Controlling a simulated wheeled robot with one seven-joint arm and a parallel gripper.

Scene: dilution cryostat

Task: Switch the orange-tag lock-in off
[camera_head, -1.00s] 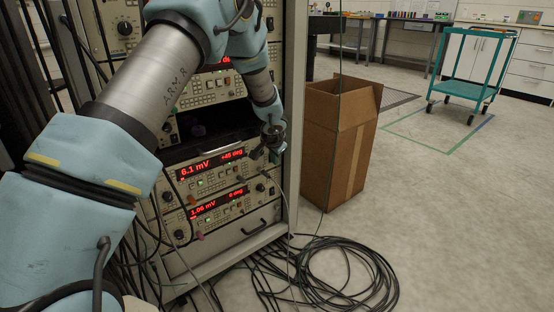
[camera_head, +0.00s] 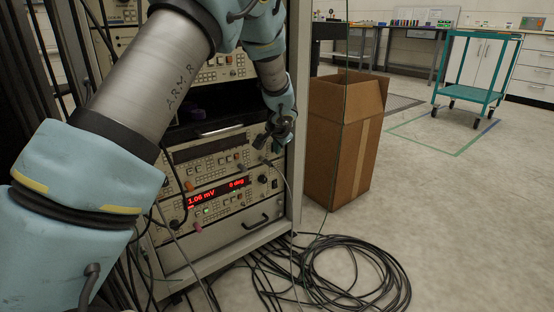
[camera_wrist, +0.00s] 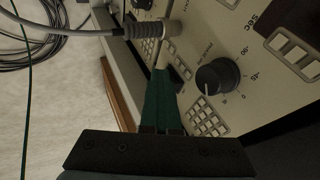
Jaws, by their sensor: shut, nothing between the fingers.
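The upper lock-in (camera_head: 208,153) in the rack has a dark display in the head view. The lock-in below it (camera_head: 215,194) is lit red with 1.06 mV and 0 deg. A small orange piece (camera_head: 188,186) hangs at the left between them; I cannot tell clearly which unit it tags. My gripper (camera_head: 266,150) is at the right end of the upper lock-in's front. In the wrist view its green fingers (camera_wrist: 163,80) are shut and empty, close to the panel beside a black knob (camera_wrist: 217,76) and a cable connector (camera_wrist: 150,30). The fingertips' contact with the panel cannot be told.
A cardboard box (camera_head: 340,145) stands right of the rack. Coiled black cables (camera_head: 345,275) lie on the floor before it. Cables hang across the rack's left side, and a grey cable (camera_wrist: 60,38) crosses near my fingers. A teal cart (camera_head: 470,75) stands farther back on open floor.

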